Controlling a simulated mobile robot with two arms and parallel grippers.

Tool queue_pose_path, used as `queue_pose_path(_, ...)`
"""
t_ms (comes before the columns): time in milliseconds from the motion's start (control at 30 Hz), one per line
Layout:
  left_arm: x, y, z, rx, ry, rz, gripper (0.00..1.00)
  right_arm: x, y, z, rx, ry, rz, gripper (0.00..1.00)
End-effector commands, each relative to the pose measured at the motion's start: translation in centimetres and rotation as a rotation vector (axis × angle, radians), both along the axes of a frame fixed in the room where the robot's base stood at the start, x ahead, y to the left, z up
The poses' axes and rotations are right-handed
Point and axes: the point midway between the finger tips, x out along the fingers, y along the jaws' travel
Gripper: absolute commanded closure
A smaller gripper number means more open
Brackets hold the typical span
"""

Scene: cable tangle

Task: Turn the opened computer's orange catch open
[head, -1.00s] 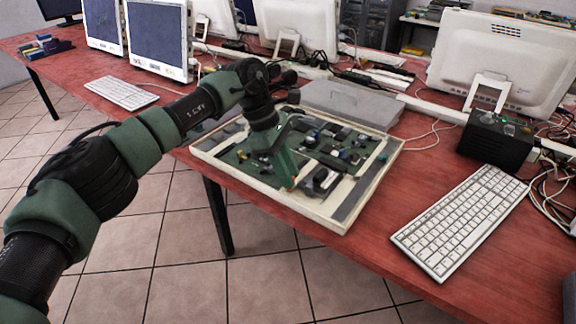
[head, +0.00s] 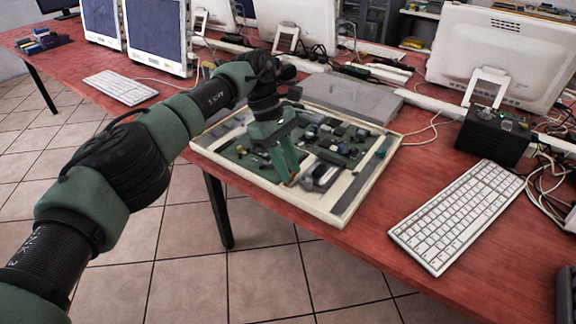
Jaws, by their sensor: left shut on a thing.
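The opened computer (head: 345,208) lies flat on the red table, its green board and parts facing up inside a pale frame. My left gripper (head: 291,181) points down over the board's near middle, its fingers shut. A small bit of the orange catch (head: 293,183) shows at the fingertips; the fingers hide most of it, so its turn angle is hard to tell. My right gripper is not in view.
A grey flat panel (head: 350,99) lies behind the computer. A white keyboard (head: 455,215) and a black box (head: 493,137) stand to the right, with loose cables beside them. Monitors line the table's back. The red table (head: 400,190) is bare between computer and keyboard.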

Motion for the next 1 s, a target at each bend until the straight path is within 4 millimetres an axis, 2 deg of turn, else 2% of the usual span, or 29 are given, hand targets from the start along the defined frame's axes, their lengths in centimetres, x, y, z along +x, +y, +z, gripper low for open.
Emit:
queue_pose_path(67,0.1,0.0,0.1,-0.001,-0.004,-0.001,1.0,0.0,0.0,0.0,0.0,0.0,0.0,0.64)
queue_pose_path(100,0.1,0.0,0.1,0.0,-0.004,0.0,0.74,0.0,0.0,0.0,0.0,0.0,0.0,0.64)
queue_pose_path(167,0.1,0.0,0.1,0.0,-0.004,0.0,0.57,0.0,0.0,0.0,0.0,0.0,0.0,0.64)
queue_pose_path(200,0.1,0.0,0.1,0.0,-0.004,0.0,0.55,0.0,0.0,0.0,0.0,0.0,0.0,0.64)
queue_pose_path(567,0.2,0.2,0.5,0.001,-0.002,0.002,0.55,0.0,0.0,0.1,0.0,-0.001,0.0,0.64)
queue_pose_path(733,0.8,0.9,3.0,0.001,-0.004,0.003,0.55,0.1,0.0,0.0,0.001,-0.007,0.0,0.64)
queue_pose_path(867,1.3,1.7,5.4,0.001,-0.004,0.003,0.55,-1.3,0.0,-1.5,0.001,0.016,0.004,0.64)
queue_pose_path(1000,1.7,2.1,6.6,0.001,-0.002,0.003,0.55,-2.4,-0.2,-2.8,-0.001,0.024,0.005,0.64)
